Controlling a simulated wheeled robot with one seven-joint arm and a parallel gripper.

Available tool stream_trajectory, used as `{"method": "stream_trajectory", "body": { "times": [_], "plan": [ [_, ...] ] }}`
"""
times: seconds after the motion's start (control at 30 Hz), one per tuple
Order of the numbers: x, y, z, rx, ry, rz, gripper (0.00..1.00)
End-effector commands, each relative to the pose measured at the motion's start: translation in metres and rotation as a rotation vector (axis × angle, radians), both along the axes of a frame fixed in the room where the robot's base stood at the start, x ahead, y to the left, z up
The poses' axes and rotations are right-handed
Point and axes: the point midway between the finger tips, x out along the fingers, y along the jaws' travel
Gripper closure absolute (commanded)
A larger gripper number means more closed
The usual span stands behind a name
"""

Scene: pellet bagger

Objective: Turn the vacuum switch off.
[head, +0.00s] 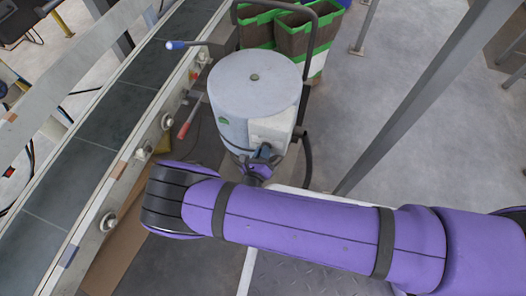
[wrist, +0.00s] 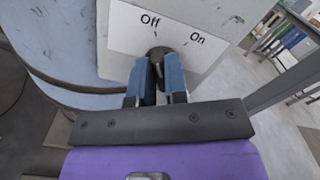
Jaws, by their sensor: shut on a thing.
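The vacuum (head: 255,85) is a round grey-white drum with a pale box on its front. In the wrist view a white label (wrist: 185,35) on that box reads "Off" at left and "On" at right. The dark round vacuum switch (wrist: 159,54) sits just below and between the words. My gripper (wrist: 160,65) has its two blue fingers shut on the switch, one on each side. The fingers hide part of the switch, and I cannot tell which word it points to. In the head view my gripper (head: 263,152) is at the box front.
A conveyor (head: 90,125) with a metal side rail runs along the left. Green-rimmed bins (head: 305,35) stand behind the vacuum. A grey slanted post (head: 410,90) rises to its right. A dark hose hangs at the vacuum's right side. Open floor lies at the right.

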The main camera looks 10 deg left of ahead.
Motion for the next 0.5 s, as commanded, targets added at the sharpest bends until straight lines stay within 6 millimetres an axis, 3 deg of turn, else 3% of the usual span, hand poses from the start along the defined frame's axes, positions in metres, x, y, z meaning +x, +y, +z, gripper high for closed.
{"method": "stream_trajectory", "body": {
  "times": [0.4, 0.43, 0.5],
  "plan": [
    [-0.0012, 0.0004, -0.0008, -0.007, 0.003, 0.001, 1.0],
    [-0.0012, 0.0004, -0.0008, -0.007, 0.003, 0.001, 0.79],
    [-0.001, 0.0004, -0.0006, -0.007, 0.003, 0.001, 0.63]
  ]
}}
